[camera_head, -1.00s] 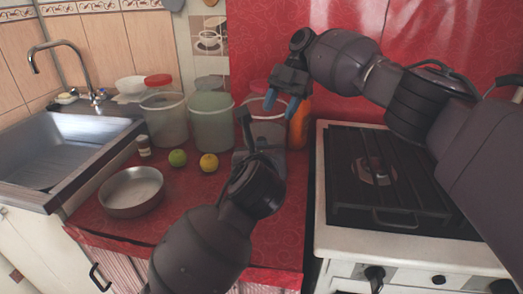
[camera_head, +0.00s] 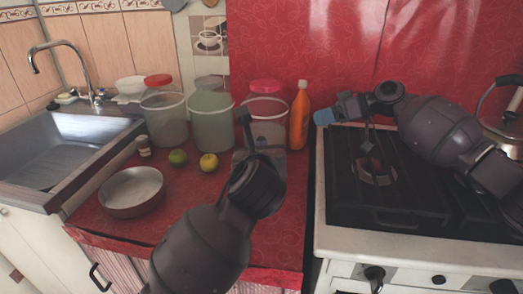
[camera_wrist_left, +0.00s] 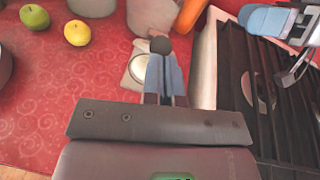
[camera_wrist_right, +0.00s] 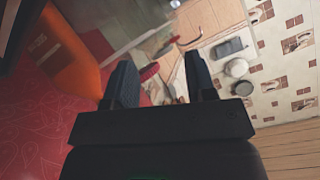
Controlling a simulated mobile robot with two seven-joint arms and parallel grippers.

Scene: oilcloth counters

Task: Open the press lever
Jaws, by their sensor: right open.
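The press (camera_head: 272,167) is a grey device on the red counter, partly hidden behind my left wrist; its pale base (camera_wrist_left: 137,68) shows in the left wrist view. The lever's dark round knob (camera_wrist_left: 160,45) stands at the fingertips of my left gripper (camera_wrist_left: 164,75). The blue fingers are close together, shut on the lever just below the knob. In the head view the dark lever (camera_head: 243,115) points up. My right gripper (camera_head: 325,116) is open and empty, above the stove's back left corner, right of the orange bottle.
An orange bottle (camera_head: 299,115) and large jars (camera_head: 212,122) stand behind the press. A green apple (camera_head: 177,157), a yellow apple (camera_head: 208,162) and a metal pan (camera_head: 132,190) are on the left.

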